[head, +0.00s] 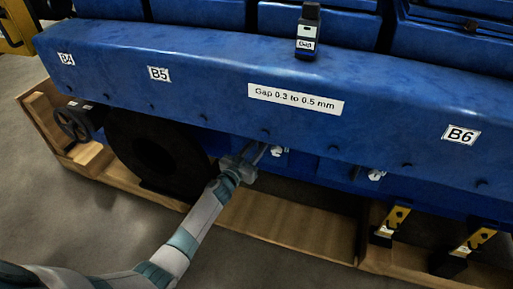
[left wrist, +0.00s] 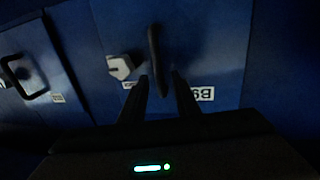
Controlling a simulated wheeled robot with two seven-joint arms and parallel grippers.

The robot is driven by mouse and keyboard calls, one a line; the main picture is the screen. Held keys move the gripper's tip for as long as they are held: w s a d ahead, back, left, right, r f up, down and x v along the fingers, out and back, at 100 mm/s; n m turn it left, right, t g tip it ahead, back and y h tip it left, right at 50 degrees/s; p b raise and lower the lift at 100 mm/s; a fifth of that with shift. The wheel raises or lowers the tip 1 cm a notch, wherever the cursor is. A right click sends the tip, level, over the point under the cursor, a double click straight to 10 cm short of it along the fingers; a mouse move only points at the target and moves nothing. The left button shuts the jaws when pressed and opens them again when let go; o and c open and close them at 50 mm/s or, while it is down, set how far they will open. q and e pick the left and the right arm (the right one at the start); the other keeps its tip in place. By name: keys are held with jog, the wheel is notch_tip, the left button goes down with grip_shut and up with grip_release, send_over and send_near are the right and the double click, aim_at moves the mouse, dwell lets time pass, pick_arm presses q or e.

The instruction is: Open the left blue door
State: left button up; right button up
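The left blue door (left wrist: 200,40) fills the middle of the left wrist view, with a dark bar handle (left wrist: 154,58) and a small pale label (left wrist: 205,94) that I cannot read surely. My left gripper (left wrist: 160,78) is open, one finger on each side of the handle; I cannot tell whether they touch it. In the head view my left gripper (head: 255,155) reaches under the blue overhang beside a pale latch (head: 279,151). The door looks shut there and is mostly hidden by the overhang. My right gripper is not in view.
A second blue door (left wrist: 25,60) with its own handle (left wrist: 38,83) stands at the left of the wrist view. The blue overhang (head: 200,75) lies above my arm. A black wheel (head: 155,150), wooden frame (head: 290,220) and yellow-black brackets (head: 395,220) stand below.

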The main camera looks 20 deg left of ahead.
pick_arm(q)
grip_shut()
dwell(0.3)
